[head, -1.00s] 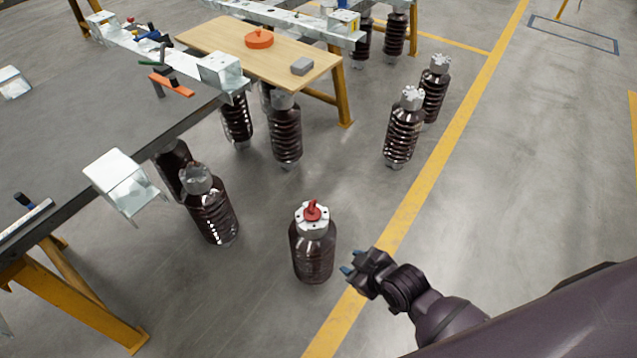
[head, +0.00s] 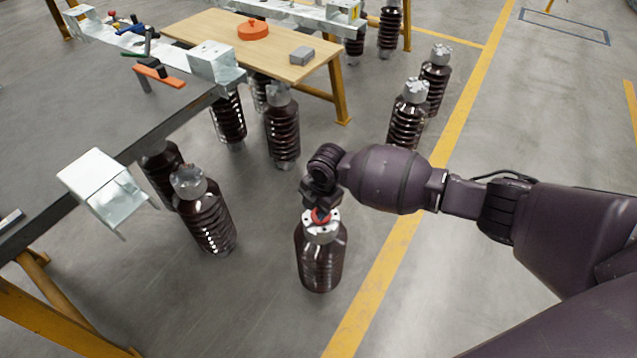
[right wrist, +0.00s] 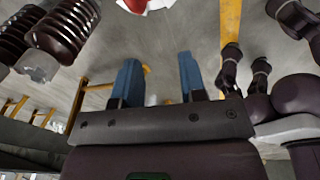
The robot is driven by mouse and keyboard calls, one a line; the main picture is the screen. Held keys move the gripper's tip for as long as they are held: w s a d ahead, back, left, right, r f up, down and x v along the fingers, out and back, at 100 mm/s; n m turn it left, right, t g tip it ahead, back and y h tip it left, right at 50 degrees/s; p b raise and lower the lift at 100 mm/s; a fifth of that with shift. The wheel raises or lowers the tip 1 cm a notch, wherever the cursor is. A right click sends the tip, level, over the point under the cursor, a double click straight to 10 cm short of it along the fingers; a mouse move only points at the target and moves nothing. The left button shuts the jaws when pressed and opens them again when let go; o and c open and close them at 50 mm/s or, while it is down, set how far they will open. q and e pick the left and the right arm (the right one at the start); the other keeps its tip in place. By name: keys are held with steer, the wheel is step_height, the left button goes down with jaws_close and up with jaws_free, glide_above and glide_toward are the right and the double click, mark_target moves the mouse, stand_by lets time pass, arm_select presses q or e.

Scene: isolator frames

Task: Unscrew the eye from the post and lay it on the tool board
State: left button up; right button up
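The red eye (head: 321,216) stands on the pale metal cap of a dark brown ribbed post (head: 320,262) on the floor. My right gripper (head: 317,207) is just above the eye and partly hides it. In the right wrist view its two blue fingers (right wrist: 160,80) are apart with nothing between them. The eye shows there only as a red patch (right wrist: 135,4) at the top edge, beyond the fingertips. A light wooden board (head: 205,35) at the back, probably the tool board, carries an orange round piece (head: 253,29) and a grey block (head: 302,55). My left gripper is not in view.
More ribbed posts stand left (head: 207,215), behind (head: 283,130) and right behind my arm (head: 407,122). A dark-edged bench with a metal bracket (head: 100,185) is at the left. Yellow lines cross the floor; the right floor is clear.

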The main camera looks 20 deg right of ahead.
steer(key=shift+n+g+h, duration=0.4)
steer(key=shift+n+h, duration=0.2)
steer(key=shift+n, duration=0.3)
steer(key=w, duration=0.1)
steer(key=w+d+r, duration=0.1)
steer(key=w+d+b, duration=0.1)
steer(key=w, duration=0.1)
steer(key=shift+d+r, duration=0.25)
steer(key=shift+r, duration=0.1)
steer(key=shift+w+d+r, duration=0.15)
steer(key=shift+w, duration=0.1)
step_height(320, 180, down, 6)
steer(key=b, duration=0.2)
steer(key=shift+s+b, duration=0.1)
steer(key=shift+b, duration=0.2)
step_height(320, 180, down, 3)
steer(key=shift+f+b, duration=0.15)
steer(key=shift+b, duration=0.5)
steer(key=shift+w+f, duration=0.2)
steer(key=shift+f, duration=0.15)
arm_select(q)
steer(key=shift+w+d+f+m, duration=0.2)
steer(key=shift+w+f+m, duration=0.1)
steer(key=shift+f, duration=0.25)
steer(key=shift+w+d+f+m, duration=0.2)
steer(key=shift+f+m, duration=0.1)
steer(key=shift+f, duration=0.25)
arm_select(e)
steer(key=shift+c, duration=0.4)
